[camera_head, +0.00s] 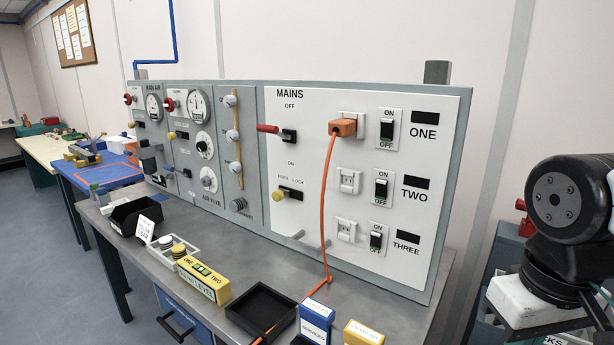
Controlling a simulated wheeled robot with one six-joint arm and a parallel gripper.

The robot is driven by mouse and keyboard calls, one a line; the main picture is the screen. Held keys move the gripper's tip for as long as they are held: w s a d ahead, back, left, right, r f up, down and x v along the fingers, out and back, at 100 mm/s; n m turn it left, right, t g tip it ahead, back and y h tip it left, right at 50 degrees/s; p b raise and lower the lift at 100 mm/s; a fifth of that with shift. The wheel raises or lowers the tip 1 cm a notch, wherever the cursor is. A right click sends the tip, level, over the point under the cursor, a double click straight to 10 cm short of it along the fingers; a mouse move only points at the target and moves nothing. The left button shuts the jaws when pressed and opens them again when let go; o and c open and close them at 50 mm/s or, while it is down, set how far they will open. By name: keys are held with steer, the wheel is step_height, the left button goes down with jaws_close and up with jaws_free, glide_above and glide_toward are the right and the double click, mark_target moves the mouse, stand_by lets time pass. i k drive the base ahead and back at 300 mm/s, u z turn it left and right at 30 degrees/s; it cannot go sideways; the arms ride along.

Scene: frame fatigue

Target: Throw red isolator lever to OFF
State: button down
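The red isolator lever (267,128) is on the white MAINS panel (318,98), at its upper left. Its red handle sticks out to the left from a black pivot block (289,136). The word OFF is printed above it and ON below it. A yellow knob (278,195) on another black block sits lower on the same panel, under a small label. My gripper is not in view; a black joint that looks like part of my arm shows at the right edge, well apart from the lever.
An orange plug (343,128) sits in the top socket; its orange cable (325,215) hangs across the panel onto the grey bench (200,262). Rocker switches (387,130) are at right. A yellow level (204,280), black tray (262,308) and small boxes stand on the bench in front.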

mark_target(270, 129)
steer(key=u, duration=0.8)
steer(key=i, duration=0.4)
steer(key=z, duration=0.5)
